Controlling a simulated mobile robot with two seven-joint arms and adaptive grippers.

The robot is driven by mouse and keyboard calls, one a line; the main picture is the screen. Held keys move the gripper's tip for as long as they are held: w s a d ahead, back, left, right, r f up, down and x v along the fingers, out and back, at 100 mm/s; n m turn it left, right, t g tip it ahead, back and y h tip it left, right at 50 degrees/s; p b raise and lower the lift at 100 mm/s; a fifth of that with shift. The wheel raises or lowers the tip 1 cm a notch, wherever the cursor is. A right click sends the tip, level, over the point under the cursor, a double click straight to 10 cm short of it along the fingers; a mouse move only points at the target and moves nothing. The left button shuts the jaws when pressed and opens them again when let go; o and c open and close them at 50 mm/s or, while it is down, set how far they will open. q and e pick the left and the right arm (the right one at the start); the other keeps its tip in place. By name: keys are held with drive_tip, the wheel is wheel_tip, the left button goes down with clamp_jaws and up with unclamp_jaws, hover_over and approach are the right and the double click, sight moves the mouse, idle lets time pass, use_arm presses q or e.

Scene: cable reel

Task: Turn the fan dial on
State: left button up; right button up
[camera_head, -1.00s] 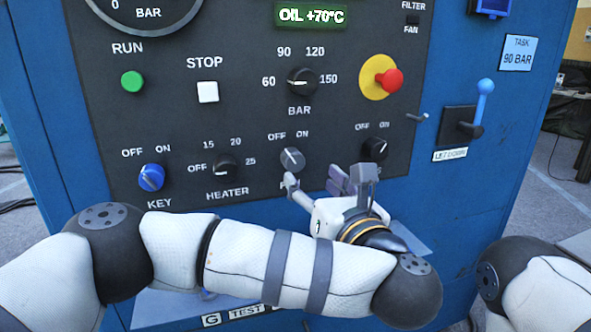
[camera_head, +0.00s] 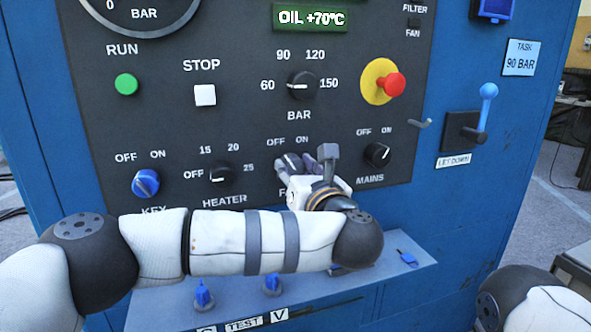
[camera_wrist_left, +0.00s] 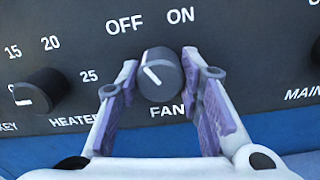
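The fan dial (camera_wrist_left: 160,73) is a dark round knob with a white line, between my left gripper's fingers in the left wrist view. Its line tilts up and left, toward OFF. OFF and ON labels stand above it. In the head view the fan dial (camera_head: 290,162) is partly hidden by my left gripper (camera_head: 308,165). My left gripper (camera_wrist_left: 160,85) is open, with purple pads on both sides of the dial; a gap shows on the left, and the right pad is very close to it. My right gripper is not in view.
The heater dial (camera_head: 221,174) is left of the fan dial and the mains dial (camera_head: 377,154) is right of it. The blue key knob (camera_head: 146,183) is farther left. A ledge with blue valves (camera_head: 272,284) lies below. A let-down lever (camera_head: 484,110) is at right.

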use_arm(q)
drive_tip(key=shift+r, duration=0.1)
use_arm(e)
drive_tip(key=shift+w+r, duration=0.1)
use_arm(q)
drive_tip(key=shift+r+m+p, duration=0.15)
drive_tip(key=shift+m+p, duration=0.3)
drive_tip(key=shift+m, duration=0.55)
drive_tip(key=m+p, duration=0.1)
drive_tip(key=m, duration=0.2)
drive_tip(key=m+p, duration=0.1)
drive_tip(key=m, duration=0.3)
drive_tip(key=shift+f+m, duration=0.25)
drive_tip(key=shift+m, duration=1.15)
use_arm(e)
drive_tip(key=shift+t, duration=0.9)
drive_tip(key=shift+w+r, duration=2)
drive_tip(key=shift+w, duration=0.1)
use_arm(q)
drive_tip(key=o, duration=1.1)
drive_tip(key=shift+o, duration=0.2)
